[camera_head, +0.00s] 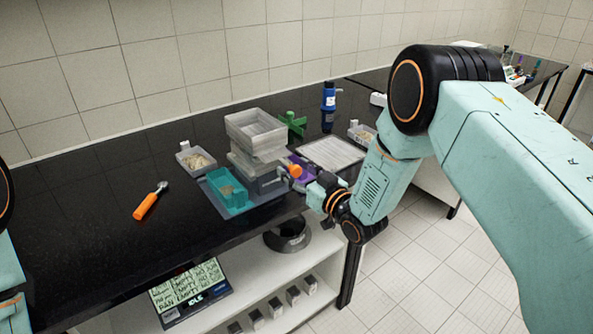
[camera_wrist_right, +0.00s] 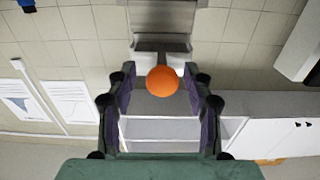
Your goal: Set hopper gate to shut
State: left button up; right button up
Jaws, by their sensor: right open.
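The hopper is likely the clear grey box (camera_head: 256,130) on top of the stacked shaker on the black bench. An orange round knob (camera_head: 295,171), likely the gate's handle, sticks out at the stack's right front. In the right wrist view the orange knob (camera_wrist_right: 161,81) appears centred between two spread fingers. My right gripper (camera_wrist_right: 160,90) is open around the knob's line, with gaps on both sides; no contact is visible. In the head view my right gripper (camera_head: 302,178) is beside the knob, partly hidden. The gate plate cannot be made out. My left gripper is out of view.
A teal tray (camera_head: 228,203) stands before the stack. An orange-handled tool (camera_head: 146,206) lies to the left. A green cross-shaped part (camera_head: 293,123), a blue bottle (camera_head: 328,98) and a pale flat tray (camera_head: 330,152) are nearby.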

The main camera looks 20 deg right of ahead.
jog(key=shift+a, duration=0.15)
jog(key=shift+s+r, duration=0.15)
jog(key=shift+c, duration=1.3)
jog(key=c, duration=0.4)
grip_shut()
